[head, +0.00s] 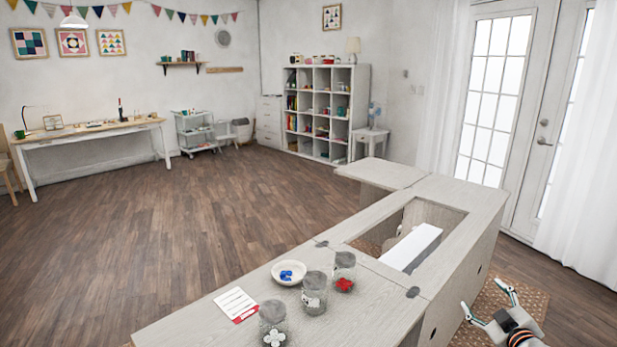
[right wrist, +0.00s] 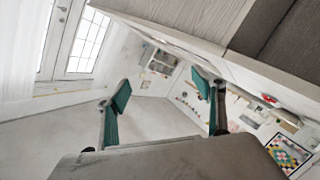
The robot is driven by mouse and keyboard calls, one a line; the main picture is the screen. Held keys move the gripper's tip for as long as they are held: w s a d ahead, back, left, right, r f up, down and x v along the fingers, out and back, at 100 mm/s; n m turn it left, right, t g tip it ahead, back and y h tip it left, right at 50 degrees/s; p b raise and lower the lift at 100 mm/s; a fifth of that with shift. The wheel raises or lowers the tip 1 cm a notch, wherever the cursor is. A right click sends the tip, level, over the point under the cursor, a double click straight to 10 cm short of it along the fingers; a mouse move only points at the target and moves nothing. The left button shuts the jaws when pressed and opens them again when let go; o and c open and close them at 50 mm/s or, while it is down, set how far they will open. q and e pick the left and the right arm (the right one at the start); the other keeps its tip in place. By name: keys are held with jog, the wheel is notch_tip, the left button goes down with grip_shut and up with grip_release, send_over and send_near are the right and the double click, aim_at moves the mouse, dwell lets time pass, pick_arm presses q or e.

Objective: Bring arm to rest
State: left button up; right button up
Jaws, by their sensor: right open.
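My right gripper (head: 490,301) is at the lower right of the head view, beside the right side of the sewing cabinet (head: 465,250). Its two fingers are spread apart with nothing between them. In the right wrist view, the green-padded fingers of the right gripper (right wrist: 162,92) stand wide apart, with only the distant room behind them. The cabinet (right wrist: 185,15) crosses the top of that view, close to the right finger. I cannot tell whether they touch. My left gripper is in neither view.
On the cabinet top stand jars holding red (head: 344,272), patterned (head: 314,294) and white pieces (head: 274,325), a bowl (head: 289,272) with blue pieces and a card (head: 236,305). A white machine (head: 411,247) sits in the cabinet opening. Wooden floor (head: 150,240) is clear at left.

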jog(key=s+a+f+m+g+y, duration=0.1)
jog(key=s+a+f+g+y, duration=0.1)
jog(key=s+a+f, duration=0.9)
jog(key=s+a+f+g+y, duration=0.1)
jog(key=s+a+f+g, duration=0.1)
jog(key=s+a+f, duration=0.85)
jog(key=s+a+m, duration=0.1)
jog(key=s+a, duration=0.2)
jog(key=s, duration=0.4)
jog(key=s+a+g+y, duration=0.1)
jog(key=s+a, duration=0.1)
jog(key=s, duration=0.6)
jog(key=shift+a+m, duration=0.4)
jog(key=shift+w, duration=0.1)
